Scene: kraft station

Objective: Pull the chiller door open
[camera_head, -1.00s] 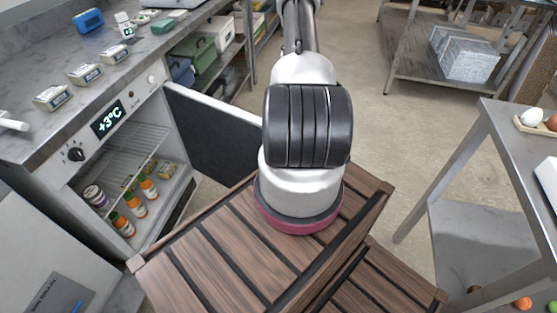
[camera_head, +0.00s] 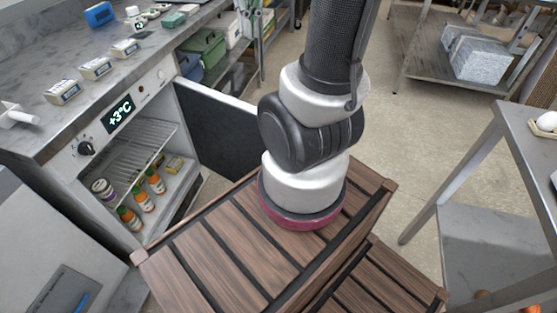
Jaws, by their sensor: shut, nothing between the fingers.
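The chiller (camera_head: 66,162) stands at the left under the counter, with a lit display reading +3°C. Its door (camera_head: 219,128) stands wide open, swung out to the right, with its dark inner face showing. Inside, a wire shelf (camera_head: 133,150) and several bottles (camera_head: 143,200) with orange labels show. My arm rises from my wooden-slatted base, to the right of the door, and runs up out of the top of the picture. My gripper is out of view, so its place relative to the door is hidden.
The grey counter (camera_head: 62,122) above the chiller holds small labelled boxes (camera_head: 96,68). Green bins (camera_head: 205,50) sit on a shelf behind the door. A steel table (camera_head: 520,150) stands at the right. Open floor (camera_head: 400,120) lies between.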

